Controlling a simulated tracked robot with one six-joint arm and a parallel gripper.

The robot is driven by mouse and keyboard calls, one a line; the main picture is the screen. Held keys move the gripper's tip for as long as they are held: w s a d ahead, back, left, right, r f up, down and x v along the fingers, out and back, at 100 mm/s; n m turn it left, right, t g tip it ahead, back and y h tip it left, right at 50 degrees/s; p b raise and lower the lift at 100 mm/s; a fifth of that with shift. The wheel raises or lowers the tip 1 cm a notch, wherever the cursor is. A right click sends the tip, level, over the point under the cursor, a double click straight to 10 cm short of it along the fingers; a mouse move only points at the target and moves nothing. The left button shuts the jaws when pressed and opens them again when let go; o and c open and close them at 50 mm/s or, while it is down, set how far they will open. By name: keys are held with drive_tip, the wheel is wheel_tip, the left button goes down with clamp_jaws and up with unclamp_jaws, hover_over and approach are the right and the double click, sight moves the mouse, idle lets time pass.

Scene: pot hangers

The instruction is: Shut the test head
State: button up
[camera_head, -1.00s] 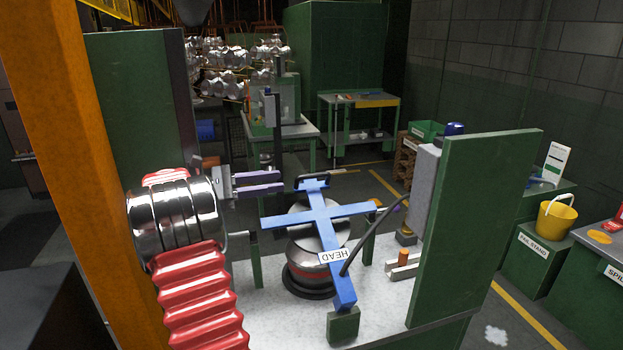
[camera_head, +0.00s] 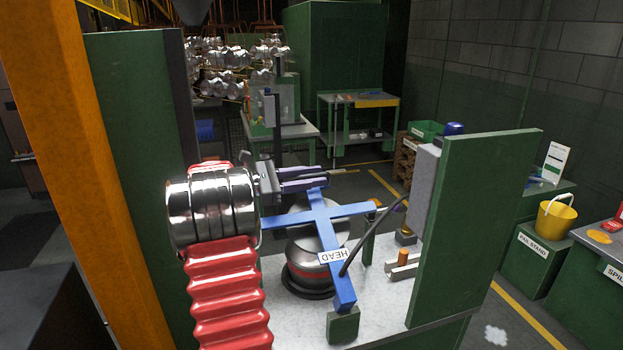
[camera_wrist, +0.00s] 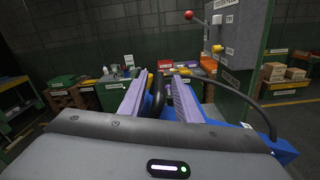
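The test head is a blue cross (camera_head: 323,213) labelled HEAD. It spans above a shiny round pot (camera_head: 308,250) with a red band; whether it touches the pot is unclear. Its near end is at a green block (camera_head: 342,326). My gripper (camera_head: 324,178) has purple fingers and is at the far end of the cross, where its black handle is hidden in the head view. In the wrist view the fingers (camera_wrist: 158,90) are apart, with the black handle (camera_wrist: 153,104) between them and some gap showing.
A green panel (camera_head: 475,230) and a grey box (camera_head: 422,190) stand at the right of the pale bench top (camera_head: 390,290). A black hose (camera_head: 375,240) rises from the cross towards the grey box. A red-knobbed lever (camera_wrist: 190,15) shows in the wrist view.

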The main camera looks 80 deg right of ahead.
clamp_jaws()
drive_tip(key=shift+f, duration=0.1)
drive_tip(key=shift+f, duration=0.1)
idle(0.4)
